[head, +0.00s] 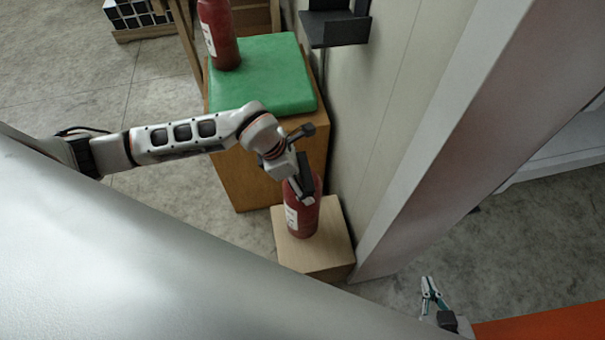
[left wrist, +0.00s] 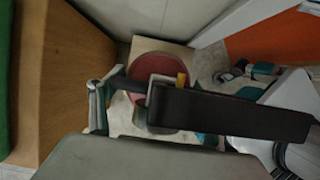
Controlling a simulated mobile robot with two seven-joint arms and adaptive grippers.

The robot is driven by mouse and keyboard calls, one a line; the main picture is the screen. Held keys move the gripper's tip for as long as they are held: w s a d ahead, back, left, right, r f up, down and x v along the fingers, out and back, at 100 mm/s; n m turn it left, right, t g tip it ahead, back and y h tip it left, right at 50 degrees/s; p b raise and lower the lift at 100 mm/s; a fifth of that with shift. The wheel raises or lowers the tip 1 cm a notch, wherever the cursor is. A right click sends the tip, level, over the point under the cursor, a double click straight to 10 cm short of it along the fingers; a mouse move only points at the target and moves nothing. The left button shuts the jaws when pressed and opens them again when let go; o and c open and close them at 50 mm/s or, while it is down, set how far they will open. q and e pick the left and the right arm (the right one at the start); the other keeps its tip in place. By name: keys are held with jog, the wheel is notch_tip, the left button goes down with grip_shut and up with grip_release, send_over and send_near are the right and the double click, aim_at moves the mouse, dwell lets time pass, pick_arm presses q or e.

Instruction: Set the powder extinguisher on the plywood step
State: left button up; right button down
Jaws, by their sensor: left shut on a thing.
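A red powder extinguisher (head: 302,219) with a white label stands upright over the top of the pale plywood step (head: 334,240). Its base appears to meet the step, but I cannot tell whether it bears its weight. My left gripper (head: 303,186) is shut on the extinguisher's top end. In the left wrist view the extinguisher (left wrist: 150,62) shows from above, between the fingers of the left gripper (left wrist: 152,108), partly hidden by its black head parts. The step (left wrist: 176,50) shows behind it. My right gripper (head: 431,292) is low at the right, away from the step; its finger gap is unclear.
A second red extinguisher (head: 220,38) stands on a green-topped wooden box (head: 268,80) behind the step. A pale wall (head: 385,110) with a dark bracket (head: 335,28) runs close along the right. An orange surface (head: 545,322) lies at lower right. Floor at left is open.

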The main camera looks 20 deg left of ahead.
pick_arm(q)
jog(key=f, duration=0.3)
jog(key=shift+w+d+f+b, duration=0.15)
jog(key=shift+w+f+b, duration=0.1)
jog(key=shift+b, duration=0.15)
jog(key=o, duration=2.1)
jog(key=shift+s+f, duration=0.25)
jog(key=shift+s, duration=0.05)
jog(key=shift+c, duration=0.2)
jog(key=shift+a, duration=0.2)
